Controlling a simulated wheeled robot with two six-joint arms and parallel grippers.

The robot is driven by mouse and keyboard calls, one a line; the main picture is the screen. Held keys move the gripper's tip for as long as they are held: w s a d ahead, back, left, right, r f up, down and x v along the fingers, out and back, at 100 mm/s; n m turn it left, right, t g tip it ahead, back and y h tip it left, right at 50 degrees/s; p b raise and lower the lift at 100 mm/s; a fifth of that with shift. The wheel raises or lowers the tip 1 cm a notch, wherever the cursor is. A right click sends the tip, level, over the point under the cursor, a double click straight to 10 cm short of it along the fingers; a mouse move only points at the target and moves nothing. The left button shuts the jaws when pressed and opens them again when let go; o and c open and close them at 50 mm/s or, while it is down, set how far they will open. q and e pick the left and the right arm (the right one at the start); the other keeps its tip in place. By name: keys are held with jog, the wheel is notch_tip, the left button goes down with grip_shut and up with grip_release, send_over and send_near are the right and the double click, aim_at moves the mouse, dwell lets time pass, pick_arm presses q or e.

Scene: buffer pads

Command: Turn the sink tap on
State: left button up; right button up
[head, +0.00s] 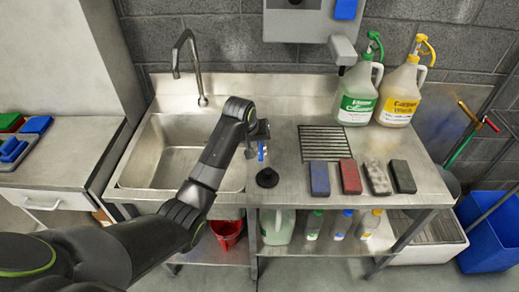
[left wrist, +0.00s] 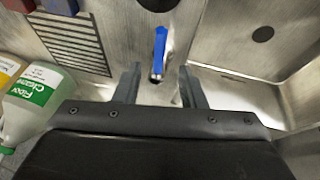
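The sink tap's metal spout (head: 190,65) rises behind the steel basin (head: 165,160) in the head view. A small blue lever (head: 262,152) stands on the counter just right of the basin. My left gripper (head: 257,138) is at this lever, its arm reaching across the basin's right side. In the left wrist view the blue lever (left wrist: 159,50) shows upright between and beyond the two open fingers (left wrist: 159,80), with a gap on each side. Whether the fingers touch it is not visible; they look apart from it. My right gripper is not in view. No water is visible.
A black disc (head: 267,177) lies on the counter in front of the lever. Several pads (head: 350,177) lie to the right, below a drain grate (head: 322,143). Two large jugs, green-labelled (head: 358,100) and yellow-labelled (head: 398,95), stand at the back right.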

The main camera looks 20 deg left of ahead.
aim_at(260, 152)
pick_arm(q)
jog(key=shift+x, duration=3.6)
grip_shut()
